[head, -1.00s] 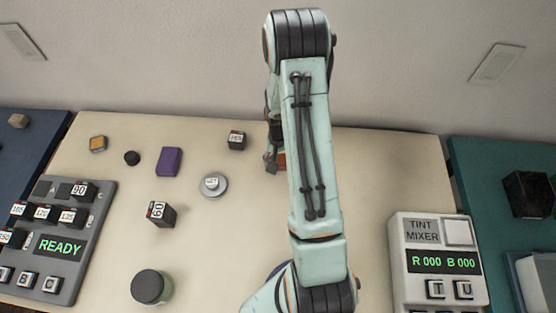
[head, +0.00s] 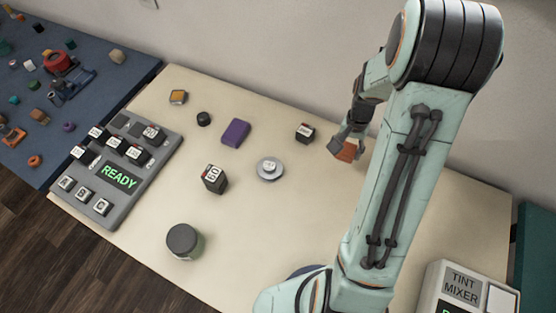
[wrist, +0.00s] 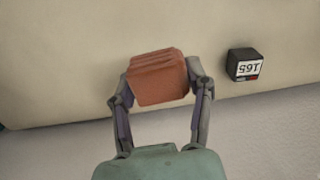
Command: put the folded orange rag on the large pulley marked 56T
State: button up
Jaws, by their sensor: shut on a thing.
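My gripper (head: 346,150) is shut on the folded orange rag (head: 349,151), near the back of the cream table. In the wrist view, the rag (wrist: 158,79) is a ridged orange-brown block pinched between both fingers (wrist: 159,84). It appears to be held above the table. A round silver-grey disc with a small raised label, likely the pulley (head: 270,174), lies on the table to the left of and nearer than the gripper. Its marking is too small to read. Its top is bare.
A dark block marked 165 (head: 305,132) stands between gripper and disc, farther back; it shows in the wrist view (wrist: 243,65). A block marked 60 (head: 214,179), a purple block (head: 235,132) and a dark-lidded jar (head: 184,241) stand left. A READY panel (head: 120,165) is far left.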

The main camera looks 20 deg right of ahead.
jog(key=s+a+r, duration=0.4)
jog(key=a, duration=0.4)
jog(key=s+a+r, duration=0.3)
jog(key=s+a, duration=0.1)
jog(key=a, duration=0.5)
send_over(269, 164)
jog(key=s, duration=0.1)
jog(key=f, duration=0.8)
jog(key=shift+s+f, duration=0.2)
jog(key=shift+f, duration=0.05)
jog(key=shift+w+f, duration=0.25)
jog(key=shift+w, duration=0.05)
jog(key=shift+w+f, duration=0.2)
jog(key=shift+f, duration=0.8)
jog(key=shift+w+f, duration=0.15)
jog(key=shift+f, duration=0.8)
jog(key=shift+f, duration=0.1)
jog(key=o, duration=0.9)
jog(key=shift+o, duration=0.2)
